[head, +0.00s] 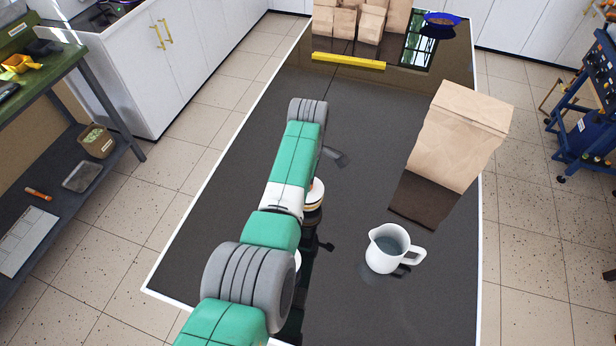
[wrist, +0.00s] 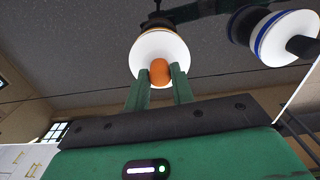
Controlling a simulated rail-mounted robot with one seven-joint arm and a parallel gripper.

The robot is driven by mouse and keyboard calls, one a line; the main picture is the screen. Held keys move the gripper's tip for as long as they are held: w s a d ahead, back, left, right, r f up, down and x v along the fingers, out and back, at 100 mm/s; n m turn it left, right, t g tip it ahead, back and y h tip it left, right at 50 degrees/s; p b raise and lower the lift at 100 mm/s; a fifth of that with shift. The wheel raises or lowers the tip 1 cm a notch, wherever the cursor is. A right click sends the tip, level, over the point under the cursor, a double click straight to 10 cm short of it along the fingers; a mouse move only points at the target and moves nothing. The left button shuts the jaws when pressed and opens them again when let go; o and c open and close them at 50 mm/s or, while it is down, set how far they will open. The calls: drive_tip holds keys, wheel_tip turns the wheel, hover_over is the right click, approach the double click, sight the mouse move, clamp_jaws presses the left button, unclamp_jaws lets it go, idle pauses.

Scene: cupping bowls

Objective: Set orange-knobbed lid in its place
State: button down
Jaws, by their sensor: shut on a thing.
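The orange-knobbed lid (wrist: 146,50) is a white disc with a round orange knob (wrist: 160,72). My gripper (wrist: 160,76) is shut on that knob, one green finger on each side. A yellow-orange banded rim (wrist: 158,29) shows just behind the lid in the wrist view. I cannot tell whether the lid rests on a bowl there. In the head view a white banded piece (head: 315,196) shows partly past my arm. My fingers and the knob are hidden behind my arm there.
A white, blue-banded bowl (wrist: 264,36) with a dark-knobbed lid is beside the held lid in the wrist view. A white pitcher (head: 387,249) and a large paper bag (head: 459,137) stand on the dark table (head: 365,105), right of my arm. The table's left side is clear.

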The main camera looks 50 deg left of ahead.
drive_tip(key=shift+f, duration=0.15)
drive_tip(key=shift+f+b, duration=0.75)
drive_tip(key=shift+b, duration=0.05)
drive_tip(key=c, duration=0.8)
unclamp_jaws()
drive_tip(key=shift+r, duration=0.1)
drive_tip(key=shift+r, duration=0.1)
wheel_tip(320, 180, up, 8)
drive_tip(key=p, duration=0.7)
drive_tip(key=shift+p, duration=0.3)
